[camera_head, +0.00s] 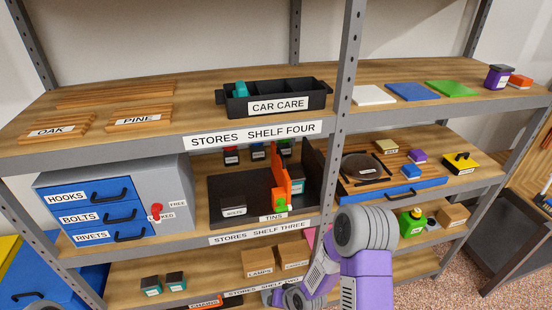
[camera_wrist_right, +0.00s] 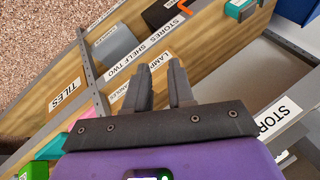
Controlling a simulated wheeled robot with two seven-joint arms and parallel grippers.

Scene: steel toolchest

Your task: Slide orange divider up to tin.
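The orange divider (camera_head: 280,178) stands upright in a black tray (camera_head: 228,187) on shelf three, with a green piece at its front foot. The tray's front label reads TINS. My left gripper is out of view.
A steel post (camera_head: 344,100) rises right of the tray. A grey drawer cabinet (camera_head: 172,190) stands left of it. Shelf four (camera_head: 190,115) overhangs the tray. LAMPS and CANDLES boxes (camera_head: 257,262) sit below, near my right gripper.

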